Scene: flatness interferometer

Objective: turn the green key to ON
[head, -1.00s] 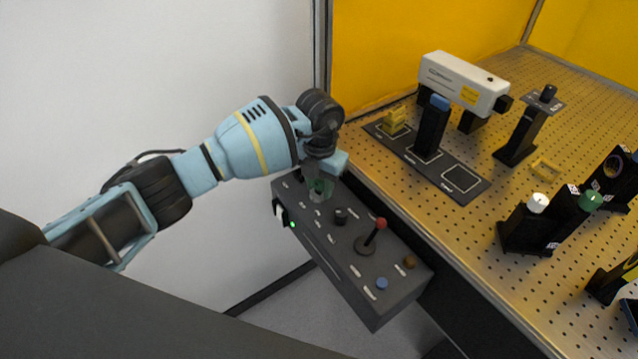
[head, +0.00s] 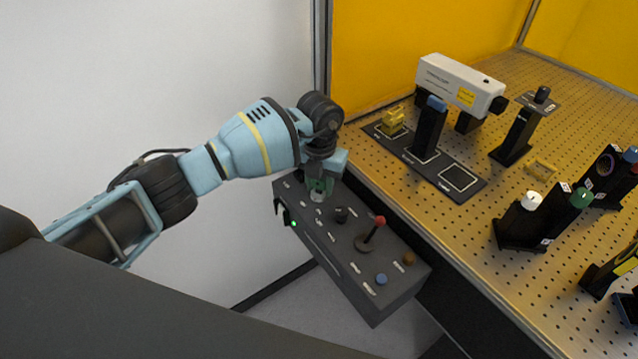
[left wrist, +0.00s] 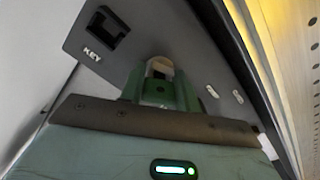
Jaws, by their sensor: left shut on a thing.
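The green key (head: 319,186) stands on the far-left part of the dark control box (head: 345,283). In the left wrist view the green key (left wrist: 160,92) shows close in front of my gripper, near a white KEY label. My left gripper (head: 321,182) comes down over it and is shut on it. The fingers and wrist partly hide the key, and I cannot read an ON mark or tell its turn angle. My right gripper is not in view.
On the control box are a black knob (head: 341,214), a red-topped lever (head: 375,230), a blue button (head: 381,279) and a brown button (head: 408,258). A perforated optical table (head: 520,100) with mounts lies right of the box. White wall is at the left.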

